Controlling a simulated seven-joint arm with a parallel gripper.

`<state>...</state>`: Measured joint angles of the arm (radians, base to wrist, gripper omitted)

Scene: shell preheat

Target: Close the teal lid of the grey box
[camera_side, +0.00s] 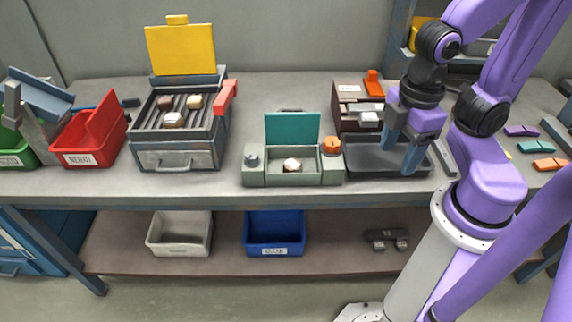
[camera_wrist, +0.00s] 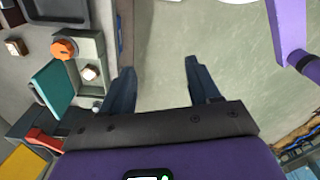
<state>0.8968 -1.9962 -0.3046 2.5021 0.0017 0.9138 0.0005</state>
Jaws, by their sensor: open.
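The grey box (camera_side: 292,180) stands at the middle front of the bench. Its teal lid (camera_side: 292,129) stands upright at the back edge, open. A small pale-topped block (camera_side: 292,165) lies inside the box. An orange knob (camera_side: 331,145) sits on its right part and a grey knob (camera_side: 252,158) on its left. My gripper (camera_side: 401,160) is to the right of the box, over the dark tray, open and empty. In the wrist view the box (camera_wrist: 92,48) and teal lid (camera_wrist: 54,89) are at the upper left, apart from my gripper (camera_wrist: 160,75).
The dark tray (camera_side: 360,165) is right of the box. A brown drawer unit (camera_side: 350,100) stands behind it. A grey grill with an open yellow lid (camera_side: 181,49) and red handle (camera_side: 225,97) is to the left, beside a red bin (camera_side: 91,140). Bare bench lies between grill and box.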

